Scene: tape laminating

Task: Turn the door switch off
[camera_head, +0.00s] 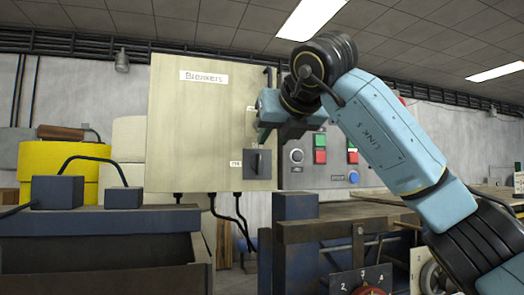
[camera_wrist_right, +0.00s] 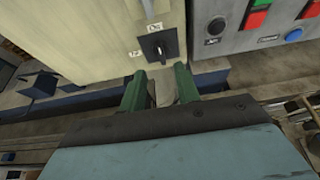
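The door switch (camera_head: 257,163) is a black rotary knob on a dark plate, low on the front of the beige "Breakers" cabinet (camera_head: 200,120). It also shows in the right wrist view (camera_wrist_right: 157,44), with small white labels above it and to its left. The exact angle of its handle is hard to read. My right gripper (camera_head: 262,134) is just above the switch in the head view. In the right wrist view its two green fingers (camera_wrist_right: 160,90) stand apart with nothing between them, and the switch lies beyond their tips, untouched. My left gripper is not in view.
A grey control panel (camera_head: 310,180) with red, green and blue buttons stands right of the cabinet. Dark cables (camera_head: 238,215) hang below the cabinet. Blue-topped benches (camera_head: 90,222) and a yellow drum (camera_head: 60,160) are at left. A dark machine frame (camera_head: 340,230) stands in front at right.

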